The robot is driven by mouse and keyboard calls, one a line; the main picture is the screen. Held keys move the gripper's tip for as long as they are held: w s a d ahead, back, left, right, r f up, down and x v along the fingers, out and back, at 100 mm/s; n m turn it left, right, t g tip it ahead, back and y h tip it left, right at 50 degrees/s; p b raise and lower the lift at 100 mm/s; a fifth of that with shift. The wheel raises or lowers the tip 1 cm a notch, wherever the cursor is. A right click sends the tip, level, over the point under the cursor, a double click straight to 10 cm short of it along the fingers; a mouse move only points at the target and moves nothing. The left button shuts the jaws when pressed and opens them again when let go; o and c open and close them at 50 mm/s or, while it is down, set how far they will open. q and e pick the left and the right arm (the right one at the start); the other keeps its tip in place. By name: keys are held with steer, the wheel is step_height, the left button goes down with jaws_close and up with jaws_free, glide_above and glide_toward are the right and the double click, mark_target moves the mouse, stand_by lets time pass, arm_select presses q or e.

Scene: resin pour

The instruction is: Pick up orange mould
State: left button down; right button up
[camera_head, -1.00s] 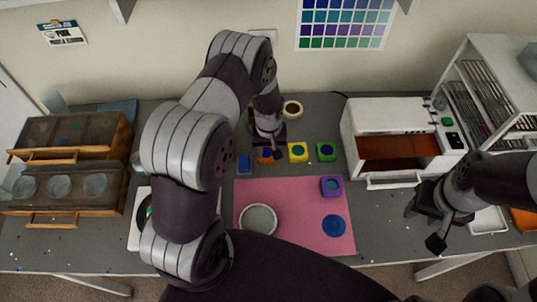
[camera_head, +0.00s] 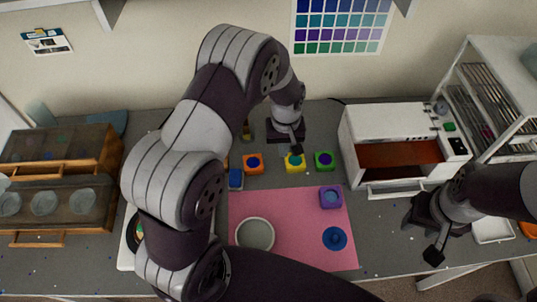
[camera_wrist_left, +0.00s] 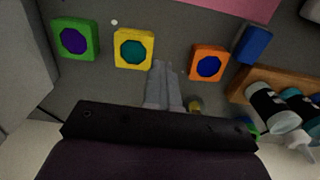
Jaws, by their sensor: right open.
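The orange mould (camera_head: 253,163), a small square block with a dark blue-purple centre, lies on the grey bench behind the pink mat. It also shows in the left wrist view (camera_wrist_left: 209,62). My left gripper (camera_head: 297,148) is just behind the yellow mould (camera_head: 295,163), to the right of the orange one. In the left wrist view its fingers (camera_wrist_left: 164,68) are together, empty, and point between the yellow and orange moulds. My right gripper (camera_head: 432,232) is open and empty over the right side of the bench, in front of the white oven.
A green mould (camera_head: 325,161) and a blue block (camera_head: 236,179) flank the row. The pink mat (camera_head: 290,215) holds a purple mould (camera_head: 330,197), a blue disc (camera_head: 334,238) and a round dish (camera_head: 255,235). A rack with bottles (camera_wrist_left: 272,108) stands near the orange mould.

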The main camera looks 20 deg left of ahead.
arm_select(q)
steer(key=w+d+r+b, duration=0.1)
steer(key=w+d+r, duration=0.1)
steer(key=d, duration=0.4)
steer(key=shift+r, duration=0.9)
steer(key=shift+a, duration=0.1)
steer(key=shift+c, duration=1.9)
jaws_free()
steer(key=shift+s, duration=0.1)
